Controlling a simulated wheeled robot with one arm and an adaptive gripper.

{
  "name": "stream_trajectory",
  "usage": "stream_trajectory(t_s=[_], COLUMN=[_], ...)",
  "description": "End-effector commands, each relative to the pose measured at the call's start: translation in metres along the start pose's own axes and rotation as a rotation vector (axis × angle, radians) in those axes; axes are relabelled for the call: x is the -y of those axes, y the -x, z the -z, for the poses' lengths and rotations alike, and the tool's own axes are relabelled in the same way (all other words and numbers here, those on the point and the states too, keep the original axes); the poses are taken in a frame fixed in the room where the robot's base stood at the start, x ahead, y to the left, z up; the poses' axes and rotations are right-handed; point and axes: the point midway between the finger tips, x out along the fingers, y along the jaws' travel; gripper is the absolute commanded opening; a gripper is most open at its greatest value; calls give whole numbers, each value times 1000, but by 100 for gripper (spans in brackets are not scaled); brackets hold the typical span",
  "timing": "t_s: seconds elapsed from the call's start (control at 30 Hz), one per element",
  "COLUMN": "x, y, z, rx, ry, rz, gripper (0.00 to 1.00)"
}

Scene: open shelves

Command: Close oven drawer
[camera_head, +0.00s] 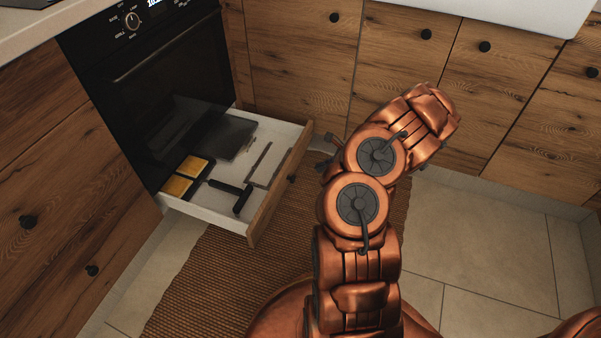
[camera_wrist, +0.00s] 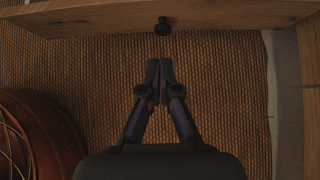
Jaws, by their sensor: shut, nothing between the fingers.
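The oven drawer (camera_head: 281,185) is pulled out below the black oven (camera_head: 150,80). Its wooden front carries a dark round knob (camera_head: 292,179). In the wrist view the drawer front (camera_wrist: 100,18) runs across the top, with its knob (camera_wrist: 162,27) near the middle. My gripper (camera_wrist: 160,62) is shut and empty, its fingertips just below the knob in that picture and apart from it. In the head view my gripper (camera_head: 322,155) shows only in part beside the drawer front's right end; my copper arm hides the rest.
A brown woven rug (camera_head: 215,285) covers the floor before the oven. Wooden cabinets (camera_head: 300,60) stand behind and to the right; the tiled floor (camera_head: 480,240) is clear.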

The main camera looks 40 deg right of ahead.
Motion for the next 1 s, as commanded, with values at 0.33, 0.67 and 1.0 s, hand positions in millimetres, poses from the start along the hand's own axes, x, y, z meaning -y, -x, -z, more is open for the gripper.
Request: stream_trajectory(t_s=[0.33,0.67,1.0], x=[-2,-1,-1], y=[-52,-106,-125], z=[1,-2,-29], rx=[1,0,3], ry=[4,6,5], rz=[-5,-4,-3], gripper=[0,0,0])
